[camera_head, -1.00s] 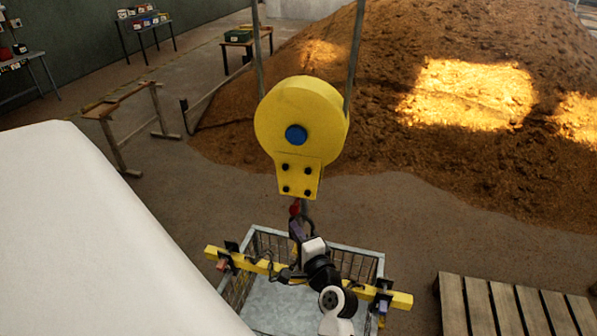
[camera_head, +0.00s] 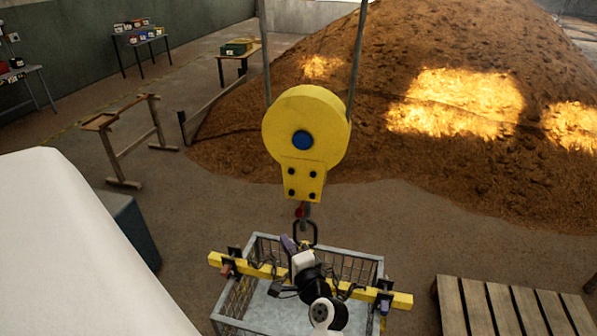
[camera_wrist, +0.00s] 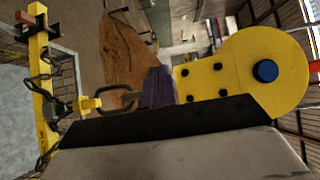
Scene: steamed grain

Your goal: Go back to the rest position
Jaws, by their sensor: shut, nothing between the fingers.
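My gripper (camera_head: 288,243) shows in the head view as small purple-grey fingers at the end of my black and white arm. It is shut and empty, just left of the dark lifting ring (camera_head: 305,233). In the wrist view its fingers (camera_wrist: 158,86) rise from the black gripper body, with the ring (camera_wrist: 117,100) to their left. The yellow pulley block (camera_head: 305,140) hangs above on two cables, and its hook (camera_head: 302,211) meets the ring. The yellow beam (camera_head: 390,299) lies across the wire-sided metal basket (camera_head: 372,262). My arm hides the beam's middle.
A wooden pallet (camera_head: 500,308) lies at the lower right. A large brown grain pile (camera_head: 400,150) fills the back. A wooden trestle (camera_head: 130,145) and tables (camera_head: 142,42) stand at the left. Bare floor lies between the basket and the pile.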

